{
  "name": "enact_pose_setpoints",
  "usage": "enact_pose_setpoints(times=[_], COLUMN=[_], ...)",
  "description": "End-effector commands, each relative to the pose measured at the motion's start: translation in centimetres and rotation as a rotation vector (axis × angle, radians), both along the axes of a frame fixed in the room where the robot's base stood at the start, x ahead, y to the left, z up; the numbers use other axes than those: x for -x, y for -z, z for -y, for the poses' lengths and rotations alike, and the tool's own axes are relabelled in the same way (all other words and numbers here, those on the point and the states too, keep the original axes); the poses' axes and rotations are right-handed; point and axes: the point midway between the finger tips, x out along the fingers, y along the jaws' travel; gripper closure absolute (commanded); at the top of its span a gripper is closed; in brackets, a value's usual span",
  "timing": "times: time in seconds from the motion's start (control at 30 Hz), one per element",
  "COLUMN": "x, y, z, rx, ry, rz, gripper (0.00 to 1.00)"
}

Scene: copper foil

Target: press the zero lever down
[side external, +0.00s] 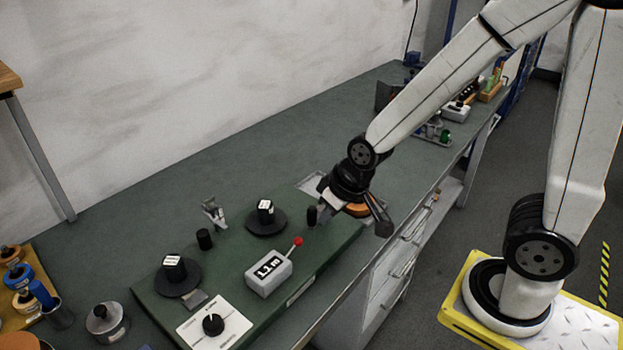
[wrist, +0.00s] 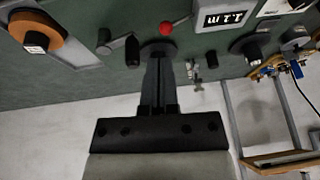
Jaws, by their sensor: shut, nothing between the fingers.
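The zero lever is a thin rod with a red ball knob (side external: 298,241), standing up at a slant from the right end of a pale grey box (side external: 262,284) with a black display. In the wrist view the red knob (wrist: 166,28) shows just beyond my fingertips, with the rod running right toward the display box (wrist: 213,25). My gripper (wrist: 158,52) is shut and empty, and nothing shows it touching the knob. In the side view my gripper (side external: 323,210) hangs above the board, to the right of and behind the knob; its tips are hard to make out.
The green board (side external: 240,245) carries black discs with blocks (side external: 265,224) (side external: 178,281), a dial plate (side external: 214,325) and a short black post (side external: 204,239). An orange disc (side external: 357,210) lies near my wrist. The bench behind the board is mostly clear.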

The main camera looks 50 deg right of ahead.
Motion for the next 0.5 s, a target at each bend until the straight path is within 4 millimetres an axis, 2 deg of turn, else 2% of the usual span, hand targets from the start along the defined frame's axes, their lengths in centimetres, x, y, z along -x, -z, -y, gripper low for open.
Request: enact_pose_setpoints(times=[0.1, 0.23, 0.37, 0.5], x=[-2.1, -4.1, -5.3, -5.7], y=[-0.6, -1.4, -2.0, -2.2], z=[-2.2, -4.3, -5.5, -6.0], rx=[-0.034, -0.068, -0.090, -0.098], ry=[-0.002, 0.006, 0.014, 0.020], rz=[0.081, 0.162, 0.215, 0.234], gripper=[1.00, 1.00, 1.00, 1.00])
